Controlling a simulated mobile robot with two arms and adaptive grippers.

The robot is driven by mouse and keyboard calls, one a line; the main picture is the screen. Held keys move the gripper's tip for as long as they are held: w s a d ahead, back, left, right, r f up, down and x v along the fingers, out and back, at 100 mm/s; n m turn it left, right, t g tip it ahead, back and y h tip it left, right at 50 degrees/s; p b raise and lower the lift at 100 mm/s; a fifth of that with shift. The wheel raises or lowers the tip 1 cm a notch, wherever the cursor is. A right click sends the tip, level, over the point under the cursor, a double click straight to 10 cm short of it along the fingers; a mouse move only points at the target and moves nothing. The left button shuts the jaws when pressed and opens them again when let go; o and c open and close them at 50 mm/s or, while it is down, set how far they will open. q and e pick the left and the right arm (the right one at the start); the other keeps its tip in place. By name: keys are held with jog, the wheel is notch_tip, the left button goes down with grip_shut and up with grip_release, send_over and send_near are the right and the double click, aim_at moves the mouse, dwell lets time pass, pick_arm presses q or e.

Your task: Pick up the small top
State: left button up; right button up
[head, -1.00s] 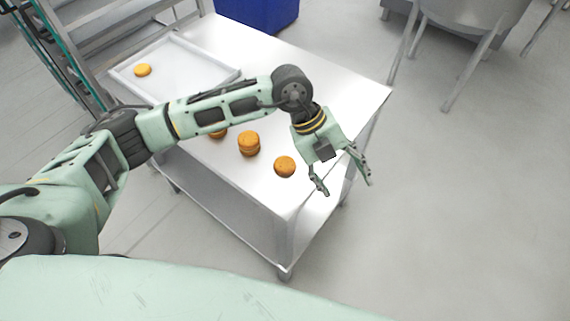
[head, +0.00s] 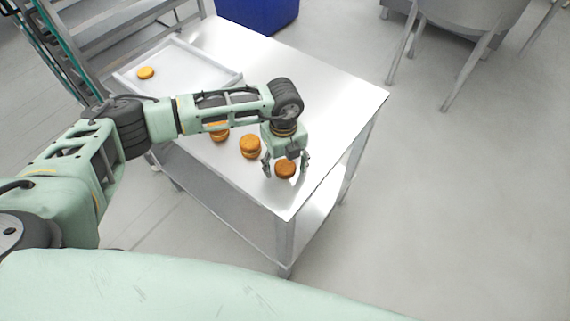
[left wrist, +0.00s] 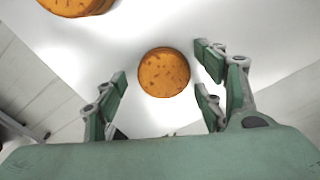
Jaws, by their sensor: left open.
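The small top (head: 285,170) is a round, orange-brown, speckled piece lying alone on the steel table near its front corner. It shows whole in the left wrist view (left wrist: 164,72), flat on the bright surface. My left gripper (head: 286,164) is open and points down over it. In the left wrist view its fingers (left wrist: 162,82) stand on either side of the small top, apart from it, with nothing held. I cannot tell the exact height of the fingertips above the table. My right gripper is not in view.
Two stacked filled rounds, one (head: 250,147) close left of the gripper and one (head: 219,133) partly under my arm, stand on the table (head: 325,95). A white tray (head: 226,80) with a single round (head: 146,73) lies at the back left. The table's right side is clear.

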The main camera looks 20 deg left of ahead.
aim_at(284, 166)
pick_arm(q)
jog(key=c, duration=0.8)
jog(key=shift+r, duration=0.15)
jog(key=shift+w+r+b, duration=0.1)
jog(key=shift+r+b, duration=0.2)
jog(key=shift+b, duration=0.05)
notch_tip(284, 166, up, 2)
jog(key=shift+r+b, duration=0.2)
jog(key=shift+b, duration=0.5)
jog(key=shift+s+d+r+b, duration=0.6)
jog(key=shift+s+r, duration=0.7)
jog(key=shift+s, duration=0.6)
jog(key=shift+s+d+r+b, duration=0.45)
jog(key=shift+s+d+r, duration=0.2)
jog(key=shift+s+r, duration=0.95)
jog(key=shift+s+d+r+b, duration=0.6)
jog(key=shift+s+r, duration=0.4)
jog(key=shift+s, duration=1.15)
